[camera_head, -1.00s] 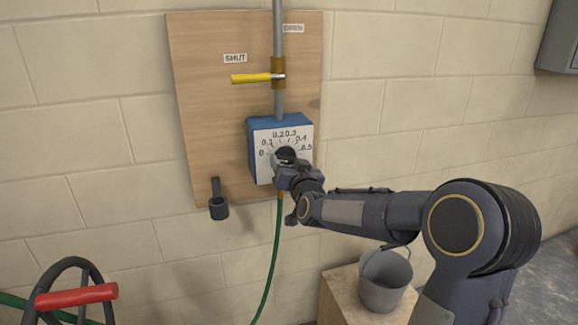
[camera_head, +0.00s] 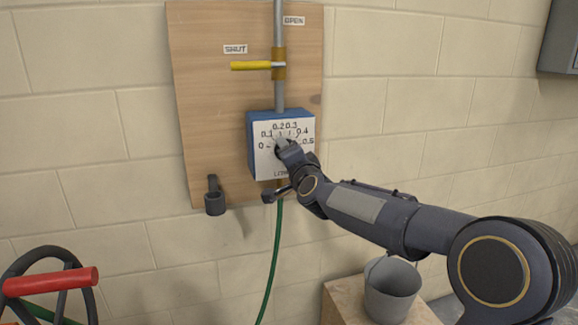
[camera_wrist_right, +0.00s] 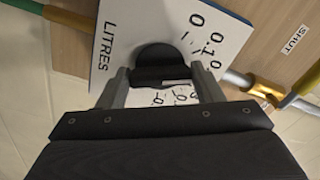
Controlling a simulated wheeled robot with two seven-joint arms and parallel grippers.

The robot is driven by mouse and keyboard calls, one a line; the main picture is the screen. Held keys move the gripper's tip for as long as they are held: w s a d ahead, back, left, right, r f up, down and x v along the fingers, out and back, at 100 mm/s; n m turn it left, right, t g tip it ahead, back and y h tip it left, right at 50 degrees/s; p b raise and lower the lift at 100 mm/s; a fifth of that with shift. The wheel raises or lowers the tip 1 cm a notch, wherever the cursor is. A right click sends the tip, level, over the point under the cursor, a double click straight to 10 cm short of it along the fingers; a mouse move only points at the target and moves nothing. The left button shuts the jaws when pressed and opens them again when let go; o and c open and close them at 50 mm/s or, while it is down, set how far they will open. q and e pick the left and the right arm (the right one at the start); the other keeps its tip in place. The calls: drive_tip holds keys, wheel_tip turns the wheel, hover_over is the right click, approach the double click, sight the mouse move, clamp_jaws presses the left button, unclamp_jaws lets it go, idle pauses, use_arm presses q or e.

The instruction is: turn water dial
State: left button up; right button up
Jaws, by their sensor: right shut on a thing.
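The water dial is a dark round knob (camera_wrist_right: 157,54) on the white face of a blue meter box (camera_head: 254,132), marked 0 to 0.5 and LITRES. My right gripper (camera_wrist_right: 161,72) is shut on the knob, with one finger on each side of it. In the head view, my right gripper (camera_head: 283,147) hides much of the knob, so its setting cannot be read. My left gripper is in neither current view.
A yellow lever (camera_head: 250,66) on the pipe above points left, below the SHUT label (camera_head: 235,48). A green hose (camera_head: 271,262) hangs below the box. A grey bucket (camera_head: 390,292) stands at lower right; a red-handled hose reel (camera_head: 50,281) is at lower left.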

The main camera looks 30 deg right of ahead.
drive_tip(key=shift+m+b, duration=1.55)
drive_tip(key=shift+m, duration=2.25)
drive_tip(key=shift+r+m, duration=0.1)
drive_tip(key=shift+m, duration=0.2)
drive_tip(key=o, duration=1)
drive_tip(key=shift+s, duration=0.1)
drive_tip(key=v, duration=0.7)
drive_tip(key=shift+s+a, duration=0.1)
drive_tip(key=shift+s, duration=0.2)
